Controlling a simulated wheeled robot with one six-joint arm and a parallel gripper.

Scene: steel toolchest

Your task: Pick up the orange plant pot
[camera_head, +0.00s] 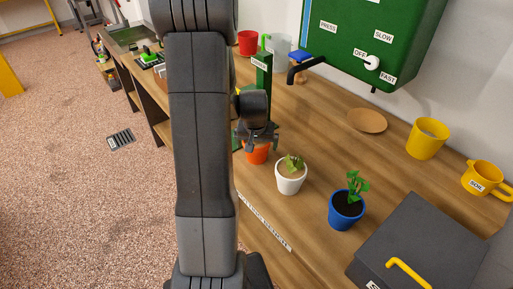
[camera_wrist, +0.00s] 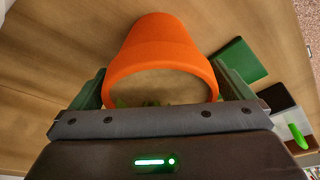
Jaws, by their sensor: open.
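The orange plant pot (camera_head: 258,154) stands on the wooden bench, partly hidden behind my gripper (camera_head: 262,139) in the head view. In the wrist view the orange pot (camera_wrist: 160,48) fills the upper middle, with brown soil and a little green at its mouth. My gripper (camera_wrist: 158,100) is open in the wrist view, with one green-grey finger on each side of the pot's rim. I cannot tell whether the fingers touch the pot.
A white pot (camera_head: 291,179) with a plant stands close to the right, and a blue pot (camera_head: 345,213) farther right. A dark box (camera_head: 425,245) with a yellow handle lies at front right. A green machine (camera_head: 365,40) stands behind. A green piece (camera_wrist: 238,61) lies beside the orange pot.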

